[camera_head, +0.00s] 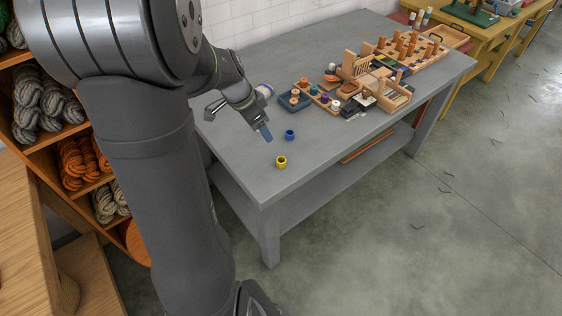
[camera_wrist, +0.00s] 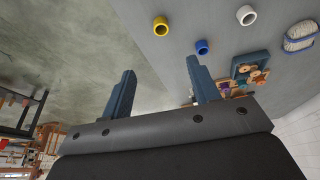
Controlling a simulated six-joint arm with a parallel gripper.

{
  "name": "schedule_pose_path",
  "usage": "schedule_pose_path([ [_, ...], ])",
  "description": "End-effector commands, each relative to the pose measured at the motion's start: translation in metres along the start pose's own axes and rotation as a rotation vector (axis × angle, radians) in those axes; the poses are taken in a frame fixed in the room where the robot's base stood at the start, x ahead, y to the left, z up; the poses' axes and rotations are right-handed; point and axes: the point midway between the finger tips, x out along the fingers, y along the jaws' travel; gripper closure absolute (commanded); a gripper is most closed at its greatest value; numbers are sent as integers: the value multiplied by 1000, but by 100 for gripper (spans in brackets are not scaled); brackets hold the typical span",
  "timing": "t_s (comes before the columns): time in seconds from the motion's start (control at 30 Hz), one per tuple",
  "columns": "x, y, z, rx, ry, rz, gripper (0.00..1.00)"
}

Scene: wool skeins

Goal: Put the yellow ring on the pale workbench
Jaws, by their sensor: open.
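The yellow ring (camera_head: 281,162) rests on the grey table (camera_head: 330,150) near its front left corner; it also shows at the top of the wrist view (camera_wrist: 160,26). My gripper (camera_head: 265,132) is over the table, up and to the left of the yellow ring, apart from it. In the wrist view its two fingers (camera_wrist: 162,88) are spread wide with nothing between them. A pale wooden bench top (camera_head: 22,235) is at the lower left of the head view, partly cut off; I cannot tell whether this is the pale workbench.
A blue ring (camera_head: 290,134) lies near the yellow one, and a white ring (camera_wrist: 246,15) shows in the wrist view. Wooden trays and pegs (camera_head: 370,80) crowd the table's far right. A shelf of wool skeins (camera_head: 75,150) stands left. The table's front is mostly clear.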

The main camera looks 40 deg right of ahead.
Motion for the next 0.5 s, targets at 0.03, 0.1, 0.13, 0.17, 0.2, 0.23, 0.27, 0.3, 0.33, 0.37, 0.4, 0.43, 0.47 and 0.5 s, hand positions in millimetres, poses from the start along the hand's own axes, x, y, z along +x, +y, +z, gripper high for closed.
schedule_pose_path([
  [0.03,2,3,-5,-41,-21,-2,44],
  [0.1,3,6,-12,-123,-54,-11,44],
  [0.13,4,7,-14,-160,-69,-18,44],
  [0.17,4,9,-17,-196,-83,-25,44],
  [0.2,5,10,-20,-245,-101,-37,44],
  [0.23,6,12,-23,-281,-113,-46,44],
  [0.27,6,13,-25,-318,-125,-58,44],
  [0.3,6,14,-29,-366,-140,-73,44],
  [0.33,6,15,-31,-401,-150,-85,44],
  [0.37,7,16,-33,-435,-158,-98,44],
  [0.4,7,17,-36,-476,-169,-115,44],
  [0.43,7,18,-38,-507,-175,-127,44],
  [0.47,7,18,-40,-533,-180,-139,44],
  [0.5,7,19,-43,-565,-185,-154,44],
])
